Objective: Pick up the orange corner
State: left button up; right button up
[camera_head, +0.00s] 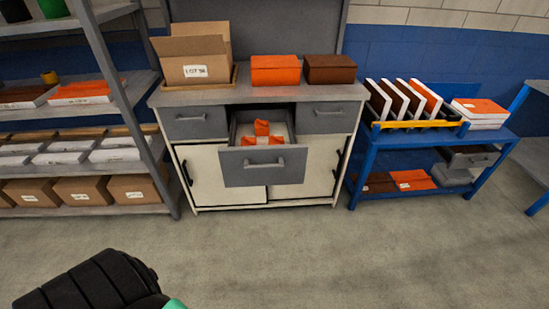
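Small orange pieces (262,128) lie in the open middle drawer (263,164) of the grey and white cabinet. They look like orange corners, but they overlap and are small, so I cannot tell how many there are. The drawer front hides their lower parts. No gripper is near the drawer. Neither of my grippers is in view. A black ribbed part with a bit of teal, likely part of my own arm, shows at the bottom left.
On the cabinet top (229,94) stand an open cardboard box (192,62), an orange block (276,71) and a brown block (330,69). A grey shelf (105,55) is at left. A blue cart (363,168) with panels is at right. The floor in front is clear.

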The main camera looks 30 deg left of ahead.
aim_at(245, 142)
jog(key=u, duration=1.3)
